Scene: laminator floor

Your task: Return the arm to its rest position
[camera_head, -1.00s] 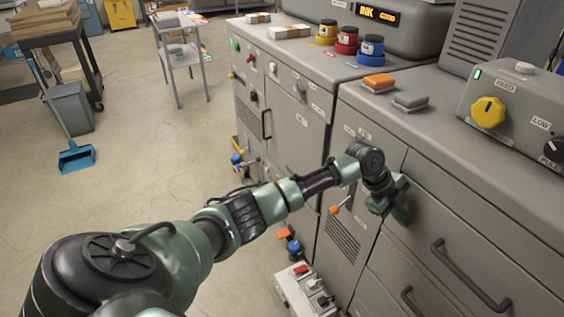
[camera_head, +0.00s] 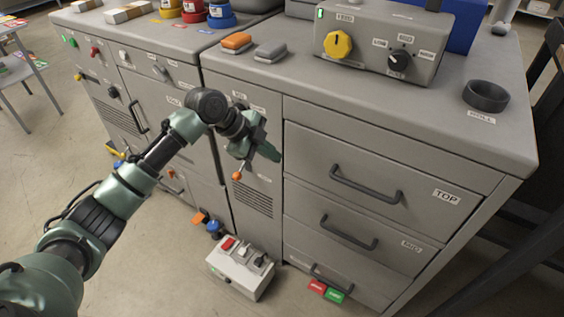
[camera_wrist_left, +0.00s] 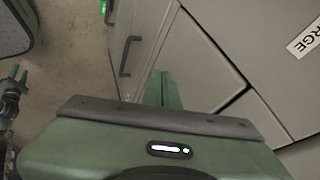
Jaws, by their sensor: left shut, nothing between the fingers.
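My left arm comes in from the left in the head view and reaches to the front of the grey cabinet (camera_head: 360,200). My left gripper (camera_head: 272,152) is at its end, shut and empty, beside the upper left corner of the top drawer (camera_head: 310,150). In the left wrist view the shut green fingers (camera_wrist_left: 162,88) point along the cabinet front, with dark drawer handles (camera_wrist_left: 130,52) beyond them. Whether the fingers touch the cabinet cannot be told.
An orange-tipped lever (camera_head: 237,175) sits just below my left gripper. A control box with a red switch (camera_head: 240,268) stands on the floor by the cabinet. A yellow-knob panel (camera_head: 375,45) and a dark ring (camera_head: 486,95) are on the top. Floor at lower left is clear.

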